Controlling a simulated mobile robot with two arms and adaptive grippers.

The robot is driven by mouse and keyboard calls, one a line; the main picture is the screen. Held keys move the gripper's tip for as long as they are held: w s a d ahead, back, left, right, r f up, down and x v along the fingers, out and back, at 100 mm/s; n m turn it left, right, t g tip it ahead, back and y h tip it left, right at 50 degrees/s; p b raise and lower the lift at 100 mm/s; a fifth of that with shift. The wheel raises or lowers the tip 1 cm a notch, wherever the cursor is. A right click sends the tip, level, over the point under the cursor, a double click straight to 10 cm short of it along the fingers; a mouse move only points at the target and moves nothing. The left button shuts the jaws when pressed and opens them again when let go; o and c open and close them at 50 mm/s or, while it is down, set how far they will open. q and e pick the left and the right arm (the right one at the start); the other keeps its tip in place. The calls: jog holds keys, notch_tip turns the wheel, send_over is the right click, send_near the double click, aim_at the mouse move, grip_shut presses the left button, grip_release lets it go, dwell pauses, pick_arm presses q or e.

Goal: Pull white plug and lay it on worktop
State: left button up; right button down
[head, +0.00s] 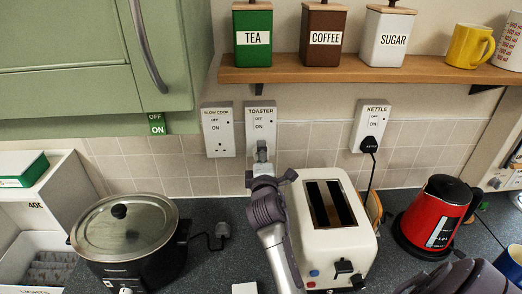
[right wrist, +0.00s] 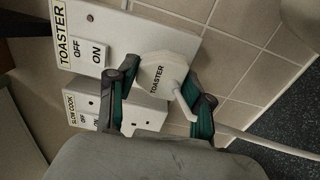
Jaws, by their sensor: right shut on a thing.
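The white plug, marked TOASTER, shows in the right wrist view (right wrist: 160,77) in front of the toaster socket plate (right wrist: 82,40). Its white cord runs off to the lower right. My right gripper (right wrist: 155,97) is shut on the plug, one finger on each side. In the head view my right gripper (head: 262,155) reaches up to the toaster socket (head: 261,112) and hides most of the plug. I cannot tell whether the plug's pins are in the socket. The dark speckled worktop (head: 225,275) lies below. My left gripper is not in view.
A cream toaster (head: 358,240) stands just right of my right arm, with a red kettle (head: 435,215) farther right. A slow cooker (head: 125,235) and its loose black plug (head: 222,231) lie left. A wooden shelf (head: 300,74) with canisters overhangs the sockets.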

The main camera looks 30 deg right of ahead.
jog(key=shift+p+v, duration=0.35)
jog(key=shift+v, duration=2)
